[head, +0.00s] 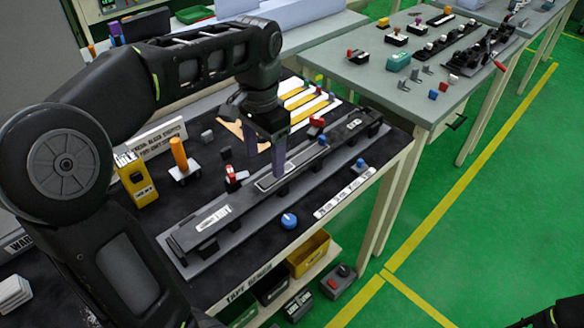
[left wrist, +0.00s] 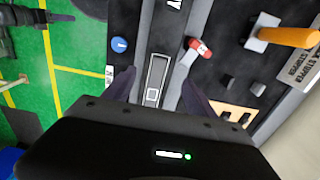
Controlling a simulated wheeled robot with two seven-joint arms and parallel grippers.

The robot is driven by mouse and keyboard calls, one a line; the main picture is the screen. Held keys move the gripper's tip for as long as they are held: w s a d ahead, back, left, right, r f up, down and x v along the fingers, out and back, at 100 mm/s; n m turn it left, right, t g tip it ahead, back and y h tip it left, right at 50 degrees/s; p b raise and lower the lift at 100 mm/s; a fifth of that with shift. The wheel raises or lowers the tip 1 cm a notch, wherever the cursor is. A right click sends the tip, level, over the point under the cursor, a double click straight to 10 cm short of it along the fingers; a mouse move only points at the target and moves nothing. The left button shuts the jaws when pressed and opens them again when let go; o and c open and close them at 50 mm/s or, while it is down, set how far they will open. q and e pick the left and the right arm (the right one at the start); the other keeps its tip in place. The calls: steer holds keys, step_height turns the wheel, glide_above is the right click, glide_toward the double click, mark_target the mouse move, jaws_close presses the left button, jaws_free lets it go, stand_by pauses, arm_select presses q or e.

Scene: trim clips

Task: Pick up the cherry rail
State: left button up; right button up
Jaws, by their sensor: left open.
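No piece that is plainly cherry-coloured shows, so I cannot tell which one is the cherry rail. A long dark rail assembly (head: 225,208) with a white label lies across the workbench. My left gripper (head: 265,168) is open over the middle of it. In the left wrist view my open fingers (left wrist: 158,88) stand on either side of a strip with a light rectangular outline (left wrist: 153,92), with nothing visibly gripped. Tan wood-coloured pieces (head: 231,128) lie behind the gripper, partly hidden by it.
A red-and-white clip (head: 232,176) and a blue knob (head: 289,220) flank the rail. An orange-handled tool (head: 180,157) and a yellow box (head: 137,182) stand at left. Yellow and white strips (head: 302,104) lie behind. A second grey table (head: 365,75) holds small parts.

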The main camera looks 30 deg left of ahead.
mark_target(267, 181)
arm_select(q)
steer(key=shift+f, duration=1)
step_height(267, 181, down, 5)
steer(key=shift+s+d+f, duration=0.1)
steer(key=shift+d, duration=0.05)
steer(key=shift+c, duration=0.3)
jaws_close()
stand_by(0.4)
